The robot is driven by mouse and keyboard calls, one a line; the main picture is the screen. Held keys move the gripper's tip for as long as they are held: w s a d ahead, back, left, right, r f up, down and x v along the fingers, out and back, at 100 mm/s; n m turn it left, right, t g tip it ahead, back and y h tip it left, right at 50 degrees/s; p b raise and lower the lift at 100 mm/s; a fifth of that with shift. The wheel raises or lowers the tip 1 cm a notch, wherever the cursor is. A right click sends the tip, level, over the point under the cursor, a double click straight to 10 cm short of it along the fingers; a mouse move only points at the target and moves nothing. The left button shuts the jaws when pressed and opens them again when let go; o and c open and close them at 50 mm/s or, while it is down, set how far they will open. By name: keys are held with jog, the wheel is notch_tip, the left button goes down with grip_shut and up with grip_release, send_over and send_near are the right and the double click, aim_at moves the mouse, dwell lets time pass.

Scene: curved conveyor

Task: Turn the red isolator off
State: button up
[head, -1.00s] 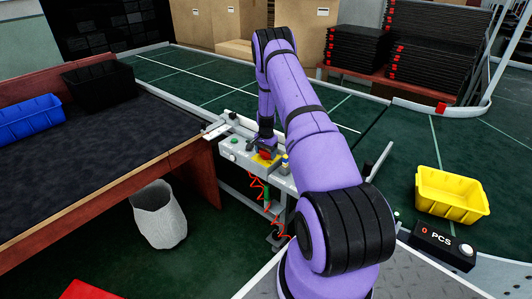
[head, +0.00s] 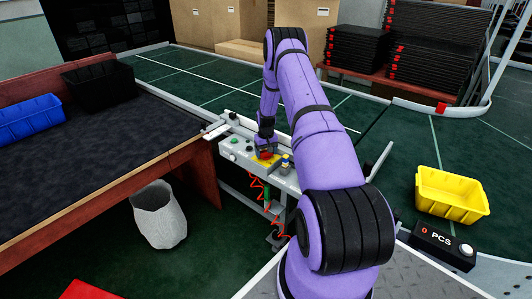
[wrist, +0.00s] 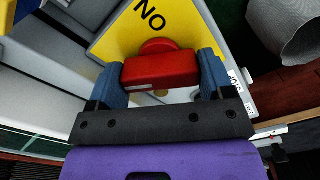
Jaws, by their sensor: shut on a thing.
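The red isolator (wrist: 160,70) is a red handle on a yellow plate (wrist: 118,40) with the letters "NO" visible. In the wrist view my gripper (wrist: 161,80) has its two blue fingers on either side of the red handle, shut on it. In the head view the red isolator (head: 266,154) shows as a small red patch on the yellow plate of a grey control box (head: 236,150). My gripper (head: 265,143) is right over it and hides part of it.
Green and dark buttons sit on the control box left of the isolator. A workbench (head: 110,150) with a blue bin (head: 30,120) is at left. A grey waste basket (head: 159,215) stands on the floor. A yellow bin (head: 452,192) and a counter (head: 443,242) are at right.

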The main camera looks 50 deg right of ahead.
jog(key=n, duration=0.5)
jog(key=shift+n, duration=0.7)
jog(key=o, duration=0.9)
jog(key=shift+r, duration=0.15)
notch_tip(320, 180, up, 10)
jog(key=shift+r, duration=0.25)
